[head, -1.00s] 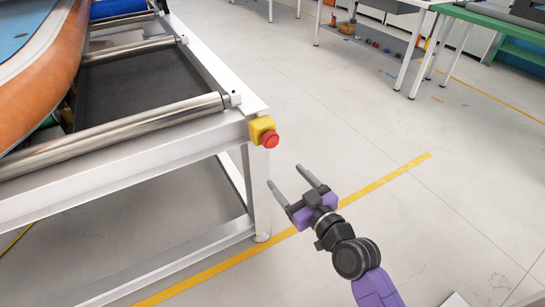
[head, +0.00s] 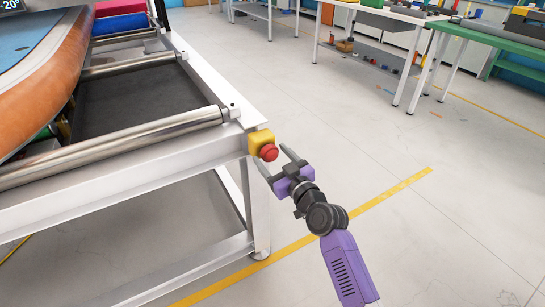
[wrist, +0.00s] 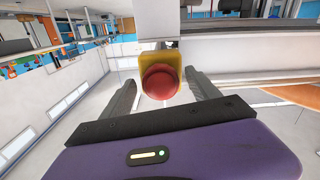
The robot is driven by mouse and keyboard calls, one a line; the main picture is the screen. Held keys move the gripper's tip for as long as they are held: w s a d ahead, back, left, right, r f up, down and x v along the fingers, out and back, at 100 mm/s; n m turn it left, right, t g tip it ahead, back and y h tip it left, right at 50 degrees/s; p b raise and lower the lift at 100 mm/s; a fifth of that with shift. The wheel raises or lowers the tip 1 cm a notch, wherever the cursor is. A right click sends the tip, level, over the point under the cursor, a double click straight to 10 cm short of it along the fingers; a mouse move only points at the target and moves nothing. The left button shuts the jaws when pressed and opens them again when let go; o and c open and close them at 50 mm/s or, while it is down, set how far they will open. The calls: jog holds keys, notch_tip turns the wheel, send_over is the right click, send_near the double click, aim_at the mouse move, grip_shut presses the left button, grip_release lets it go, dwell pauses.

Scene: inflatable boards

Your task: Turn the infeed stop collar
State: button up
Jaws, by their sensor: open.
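A red round stop button (head: 268,152) with its collar sits on a yellow box (head: 260,139) at the corner of the white roller frame (head: 215,150). My gripper (head: 272,160) is open, with its two grey fingers pointing at the button. In the wrist view the red button (wrist: 160,78) appears between the two fingertips, with the yellow box (wrist: 172,60) behind it. I see no finger touching it, and I cannot tell how deep the fingers reach around it.
An orange-edged inflatable board (head: 50,75) lies on the rollers (head: 120,143) at the left. A white table (head: 390,15) and a green bench (head: 480,22) stand at the back right.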

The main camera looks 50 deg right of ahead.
jog(key=shift+w, duration=0.1)
jog(key=c, duration=1.4)
jog(key=shift+o, duration=0.2)
jog(key=shift+m, duration=0.3)
jog(key=shift+m+p, duration=0.5)
jog(key=shift+m, duration=2.3)
